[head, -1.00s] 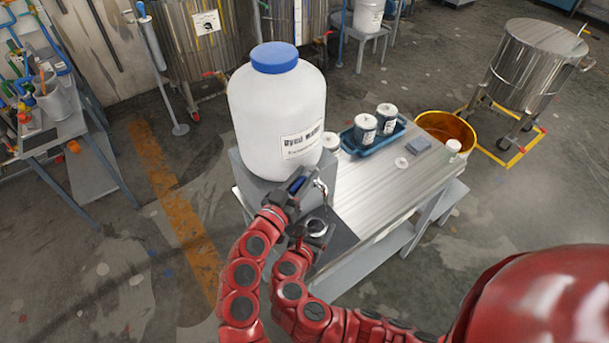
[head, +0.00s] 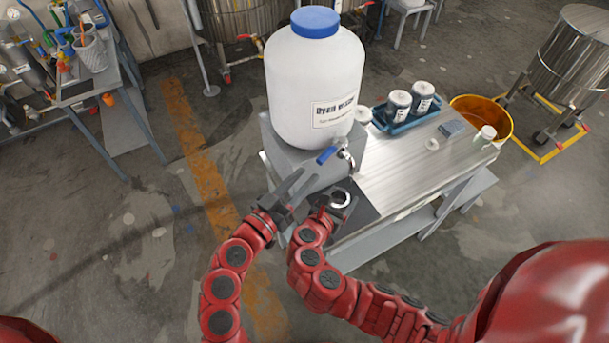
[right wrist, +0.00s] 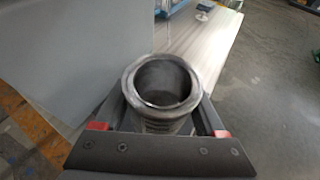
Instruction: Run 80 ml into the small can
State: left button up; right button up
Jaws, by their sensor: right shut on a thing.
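A large white drum (head: 315,85) with a blue lid stands on a grey stand (head: 268,140). Its metal tap (head: 345,159) has a blue handle (head: 327,155). My right gripper (head: 328,206) is shut on the small metal can (head: 341,199), upright and below the tap. In the right wrist view, the can (right wrist: 163,87) sits between the fingers with its mouth open. Its inside is grey; I cannot tell any liquid level.
A yellow-brown tub (head: 488,110) and a steel vat (head: 572,65) stand beyond. Floor at left is open.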

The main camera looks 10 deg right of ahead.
pick_arm(q)
jog(key=shift+c, duration=1.1)
jog(key=shift+w+d+r+h, duration=0.2)
jog(key=shift+r+h, duration=0.05)
jog(key=shift+h, duration=0.05)
jog(key=shift+c, duration=1.2)
jog(key=w+r+g+h, duration=0.1)
jog(key=d+r+g+h, duration=0.1)
jog(key=w+r+h, duration=0.1)
jog(key=shift+w+d+r+n+g, duration=0.15)
jog(key=shift+w+d+n+g, duration=0.15)
jog(key=shift+n+g, duration=0.1)
grip_shut()
jog(key=w+a+f+n+g, duration=0.1)
jog(key=w+a+n+g, duration=0.1)
jog(key=w+a+g, duration=0.3)
jog(key=w+a+n+g, duration=0.2)
jog(key=w+a+g, duration=0.1)
jog(key=a+g, duration=0.3)
jog(key=t, duration=0.1)
send_near(332, 150)
jog(key=w+d, duration=0.2)
jog(key=w, duration=0.2)
jog(key=shift+s+d+f, duration=0.35)
jog(key=shift+s+d, duration=0.25)
jog(key=shift+s, duration=0.2)
jog(key=shift+s+d+f, duration=0.35)
jog(key=shift+s+d, duration=0.2)
jog(key=shift+s, duration=0.25)
